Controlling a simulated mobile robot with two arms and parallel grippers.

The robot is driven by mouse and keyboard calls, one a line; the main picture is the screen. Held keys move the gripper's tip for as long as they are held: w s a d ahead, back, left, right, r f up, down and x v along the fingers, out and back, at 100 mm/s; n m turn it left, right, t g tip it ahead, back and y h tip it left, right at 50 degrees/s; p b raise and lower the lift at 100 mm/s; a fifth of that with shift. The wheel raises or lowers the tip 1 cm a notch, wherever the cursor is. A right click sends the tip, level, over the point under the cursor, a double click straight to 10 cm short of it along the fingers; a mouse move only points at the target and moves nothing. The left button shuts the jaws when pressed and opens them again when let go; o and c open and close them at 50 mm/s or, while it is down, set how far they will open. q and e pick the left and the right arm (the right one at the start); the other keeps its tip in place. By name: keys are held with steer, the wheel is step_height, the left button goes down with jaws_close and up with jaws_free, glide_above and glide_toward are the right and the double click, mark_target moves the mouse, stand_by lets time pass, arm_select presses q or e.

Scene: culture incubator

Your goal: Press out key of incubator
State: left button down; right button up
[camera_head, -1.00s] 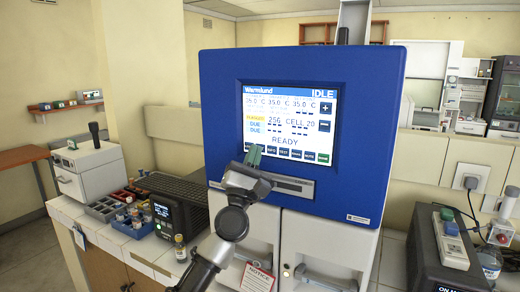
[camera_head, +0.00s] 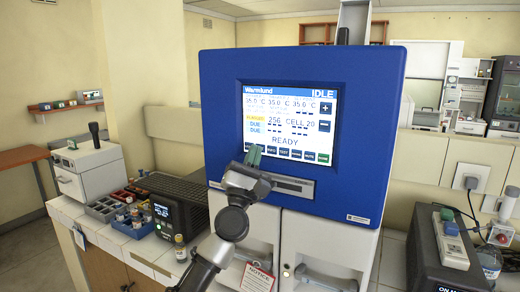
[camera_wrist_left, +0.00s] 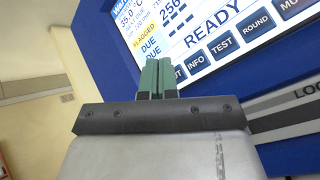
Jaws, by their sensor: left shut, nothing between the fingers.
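The incubator (camera_head: 225,100) is a blue-fronted unit with a lit touch screen (camera_head: 290,160) reading IDLE and READY. A row of dark keys runs along the screen's bottom; INFO, TEST and ROUND read clearly in the left wrist view. The out key (camera_wrist_left: 180,72), left of INFO, is mostly hidden behind my fingertips; only the end of its label shows. My left gripper (camera_head: 253,155) has green fingers, shut and empty, at the screen's lower left; it also shows in the left wrist view (camera_wrist_left: 157,72). I cannot tell whether the tips touch the screen. My right gripper is not in view.
A slot panel (camera_head: 290,186) and lower doors with handles (camera_head: 325,277) lie below the screen. A small black device (camera_head: 175,215) and trays of vials (camera_head: 105,207) stand left on the counter. A dark box (camera_head: 430,260) stands right.

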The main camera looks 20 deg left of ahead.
arm_select(q)
steer(key=shift+w, duration=0.1)
steer(key=shift+w+b, duration=0.3)
steer(key=shift+w, duration=0.05)
steer(key=shift+w+b, duration=0.25)
steer(key=shift+b, duration=0.05)
stand_by(0.7)
steer(key=shift+s, duration=0.1)
steer(key=shift+s+p, duration=0.6)
steer(key=shift+s, duration=0.05)
